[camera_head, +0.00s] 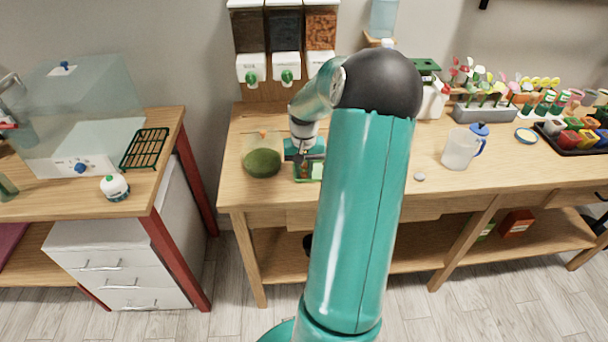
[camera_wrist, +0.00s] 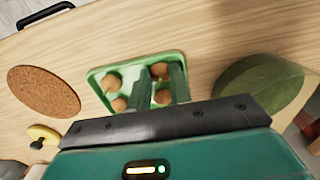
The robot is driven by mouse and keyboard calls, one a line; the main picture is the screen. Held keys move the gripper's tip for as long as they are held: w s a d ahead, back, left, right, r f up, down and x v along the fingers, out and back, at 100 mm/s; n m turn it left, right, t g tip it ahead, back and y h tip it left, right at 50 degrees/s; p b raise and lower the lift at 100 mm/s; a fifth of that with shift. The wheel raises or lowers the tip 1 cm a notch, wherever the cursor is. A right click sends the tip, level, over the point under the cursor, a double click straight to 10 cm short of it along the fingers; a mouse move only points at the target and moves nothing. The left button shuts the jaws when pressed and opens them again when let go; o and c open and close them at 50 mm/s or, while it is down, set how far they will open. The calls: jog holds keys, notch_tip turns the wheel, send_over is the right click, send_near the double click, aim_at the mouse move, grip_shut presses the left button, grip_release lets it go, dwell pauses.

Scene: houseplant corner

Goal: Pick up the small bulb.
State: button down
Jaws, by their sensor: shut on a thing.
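A green tray (camera_wrist: 134,61) on the wooden table holds several brown bulbs in the wrist view; in the head view the tray (camera_head: 308,177) is partly hidden under my gripper. Two bulbs, one at the left rear (camera_wrist: 110,82) and one nearer (camera_wrist: 118,104), lie left of my fingers. My gripper (camera_wrist: 160,72) reaches down into the right side of the tray. It is shut on the small bulb (camera_wrist: 159,70) between its fingertips. Another bulb (camera_wrist: 162,97) shows in the gap between the fingers. I cannot tell whether the held bulb still touches the tray.
A round green thing (camera_head: 261,163) stands just left of the tray in the head view. A round brown cork-like disc (camera_wrist: 43,91) and a yellow-and-black item (camera_wrist: 42,137) lie near in the wrist view. A jug (camera_head: 461,150) stands to the right. Dispensers (camera_head: 286,66) stand behind.

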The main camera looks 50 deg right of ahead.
dwell(0.3)
jog(key=shift+r, duration=0.55)
notch_tip(320, 180, up, 2)
jog(key=shift+r, duration=0.15)
jog(key=s+a+r, duration=0.2)
jog(key=s+r, duration=0.2)
jog(key=s, duration=0.2)
jog(key=s+a+r, duration=0.2)
jog(key=s+r, duration=0.3)
jog(key=s, duration=0.2)
jog(key=shift+s+a+r, duration=0.15)
jog(key=shift+a+r, duration=0.1)
jog(key=shift+r, duration=0.05)
jog(key=c, duration=2)
grip_release()
jog(key=shift+c, duration=0.8)
